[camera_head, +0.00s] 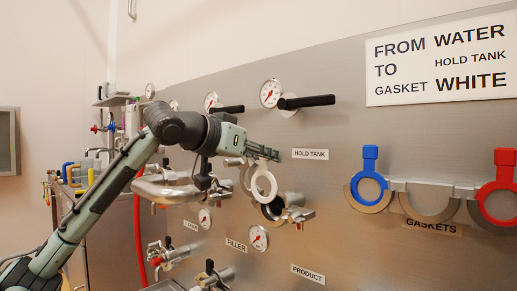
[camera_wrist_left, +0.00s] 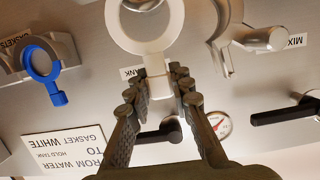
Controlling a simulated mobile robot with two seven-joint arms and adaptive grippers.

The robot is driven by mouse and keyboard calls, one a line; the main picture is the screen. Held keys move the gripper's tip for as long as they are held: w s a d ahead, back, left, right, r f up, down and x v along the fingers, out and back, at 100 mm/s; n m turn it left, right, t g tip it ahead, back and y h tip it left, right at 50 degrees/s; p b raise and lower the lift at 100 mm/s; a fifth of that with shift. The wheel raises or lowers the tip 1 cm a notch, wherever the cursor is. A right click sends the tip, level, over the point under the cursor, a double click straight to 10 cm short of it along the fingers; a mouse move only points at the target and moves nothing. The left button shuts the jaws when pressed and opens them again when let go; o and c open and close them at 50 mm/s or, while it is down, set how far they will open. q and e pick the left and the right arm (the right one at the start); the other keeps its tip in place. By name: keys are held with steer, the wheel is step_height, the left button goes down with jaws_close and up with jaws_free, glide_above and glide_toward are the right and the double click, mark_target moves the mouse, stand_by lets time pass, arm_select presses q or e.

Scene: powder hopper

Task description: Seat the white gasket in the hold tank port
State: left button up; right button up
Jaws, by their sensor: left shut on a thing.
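The white gasket (camera_head: 255,188) is a flat ring with a tab. My left gripper (camera_head: 264,153) is shut on the tab, and the ring hangs below the fingertips. The wrist view shows the white ring (camera_wrist_left: 145,47) beyond the fingers (camera_wrist_left: 164,84). The hold tank port (camera_head: 272,211) is an open steel pipe end below the HOLD TANK label (camera_head: 310,154). The ring is just above and partly in front of it in the head view; whether they touch cannot be told. An open clamp (camera_head: 296,214) is at the port's right. My right gripper is not in view.
The gasket rack (camera_head: 429,187) on the right carries a blue gasket (camera_head: 370,159) and a red gasket (camera_head: 504,158), with an empty cradle between. Black handles (camera_head: 305,101) and gauges (camera_head: 258,238) stick out of the panel. The sign (camera_head: 440,58) names hold tank, white.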

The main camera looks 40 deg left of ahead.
mark_target(292, 206)
arm_select(q)
steer(key=shift+w+d+f+b, duration=0.1)
steer(key=shift+w+f+b, duration=0.3)
steer(key=shift+w+f, duration=0.65)
steer(key=shift+w+d+f+b, duration=0.1)
steer(key=shift+w+f+b, duration=0.3)
steer(key=shift+w+f, duration=0.6)
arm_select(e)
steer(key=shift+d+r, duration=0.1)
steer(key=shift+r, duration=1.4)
arm_select(q)
steer(key=shift+s+f, duration=0.15)
steer(key=shift+s, duration=0.05)
steer(key=shift+f+b, duration=0.3)
steer(key=shift+f, duration=0.2)
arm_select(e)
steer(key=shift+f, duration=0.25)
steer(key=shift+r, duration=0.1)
arm_select(q)
steer(key=o, duration=1)
steer(key=shift+w, duration=0.1)
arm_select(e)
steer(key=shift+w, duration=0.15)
